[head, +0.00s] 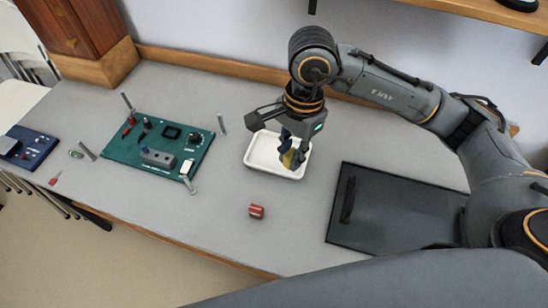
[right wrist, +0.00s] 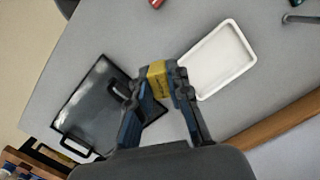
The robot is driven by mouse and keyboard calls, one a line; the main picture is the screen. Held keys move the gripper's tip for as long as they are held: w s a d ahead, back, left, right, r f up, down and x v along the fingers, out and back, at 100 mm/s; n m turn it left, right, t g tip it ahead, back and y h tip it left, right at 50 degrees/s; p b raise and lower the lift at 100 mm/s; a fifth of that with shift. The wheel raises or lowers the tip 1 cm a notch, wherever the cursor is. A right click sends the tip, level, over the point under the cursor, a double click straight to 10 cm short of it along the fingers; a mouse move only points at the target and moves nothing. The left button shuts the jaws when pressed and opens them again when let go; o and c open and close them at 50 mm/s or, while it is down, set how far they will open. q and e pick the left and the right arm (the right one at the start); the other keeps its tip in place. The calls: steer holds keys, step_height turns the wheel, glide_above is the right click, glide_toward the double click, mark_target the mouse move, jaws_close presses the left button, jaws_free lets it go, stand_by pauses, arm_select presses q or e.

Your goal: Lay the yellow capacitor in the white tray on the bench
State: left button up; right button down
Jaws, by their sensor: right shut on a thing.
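The yellow capacitor (right wrist: 158,82) is clamped between the fingertips of my right gripper (right wrist: 162,88). In the head view only a little yellow (head: 287,160) shows between the dark fingers of my right gripper (head: 292,155). The white tray (head: 257,153) lies on the grey bench, empty as far as I see. In the head view the gripper overlaps the tray from above. In the right wrist view the tray (right wrist: 218,58) appears just right of the capacitor, and the two look apart. The exact height above the tray cannot be told. My left gripper is not in view.
A red cylindrical part (head: 256,211) lies in front of the tray. A green circuit board (head: 140,133) with upright posts is to the left. A dark, flat panel with a handle (head: 400,210) lies to the right. A wooden cabinet (head: 85,30) stands at back left.

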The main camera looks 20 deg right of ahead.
steer(key=a+f+m+t+b, duration=0.1)
steer(key=a+f+m+b, duration=0.15)
steer(key=a+m, duration=0.7)
steer(key=m+p, duration=0.1)
steer(key=m, duration=0.7)
glide_toward(277, 155)
steer(key=shift+s+a+f+n+t, duration=0.25)
steer(key=shift+s+a+f+t, duration=0.15)
steer(key=shift+s+a+f, duration=0.3)
steer(key=shift+w+d+f, duration=0.25)
steer(key=shift+w+f, duration=0.25)
steer(key=shift+f, duration=0.2)
step_height(277, 155, down, 3)
steer(key=shift+w+d+f+p, duration=0.1)
steer(key=shift+p, duration=0.35)
steer(key=shift+f, duration=0.1)
